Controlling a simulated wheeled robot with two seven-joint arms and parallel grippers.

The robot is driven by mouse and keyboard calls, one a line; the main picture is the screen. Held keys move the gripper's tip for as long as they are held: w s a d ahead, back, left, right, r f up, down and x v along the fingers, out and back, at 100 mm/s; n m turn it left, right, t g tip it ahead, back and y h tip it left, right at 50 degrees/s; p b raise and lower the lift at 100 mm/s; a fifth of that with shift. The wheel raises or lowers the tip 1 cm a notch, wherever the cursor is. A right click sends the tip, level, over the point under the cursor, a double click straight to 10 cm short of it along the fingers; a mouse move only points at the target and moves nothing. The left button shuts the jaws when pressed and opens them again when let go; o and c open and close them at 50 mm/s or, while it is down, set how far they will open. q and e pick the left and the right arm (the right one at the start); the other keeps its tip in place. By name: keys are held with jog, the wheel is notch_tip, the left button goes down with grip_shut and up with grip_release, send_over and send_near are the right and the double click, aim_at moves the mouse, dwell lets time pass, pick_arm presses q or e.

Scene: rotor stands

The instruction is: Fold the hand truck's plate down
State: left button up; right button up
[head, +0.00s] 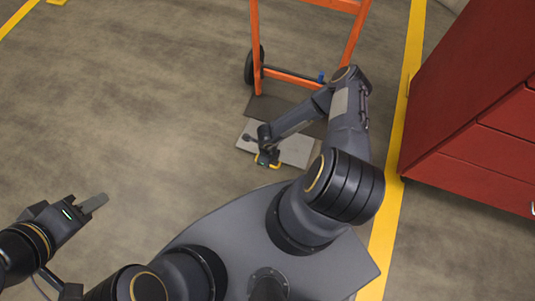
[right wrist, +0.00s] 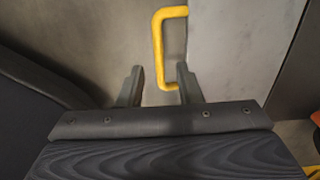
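The orange hand truck (head: 354,36) stands at the top middle of the head view. Its light grey plate (head: 296,151) reaches out toward me in front of the frame and looks low and roughly level; its exact angle is hard to tell. A yellow handle (right wrist: 158,45) sits on the plate. My right gripper (right wrist: 160,86) is open, with the handle's near end between its fingertips; I cannot tell whether they touch it. In the head view, my right gripper (head: 267,158) is small beside the handle. My left gripper (head: 98,202) is away at the lower left, its fingers together and empty.
A red drawer cabinet (head: 475,110) stands at the right, beside a yellow floor line (head: 411,60). A black wheel (head: 253,66) is at the truck's left side. The concrete floor (head: 140,100) on the left is clear.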

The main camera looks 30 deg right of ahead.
jog(key=shift+f+b, duration=0.5)
jog(key=shift+f, duration=1.1)
jog(key=shift+c, duration=0.4)
grip_shut()
jog(key=shift+r, duration=0.1)
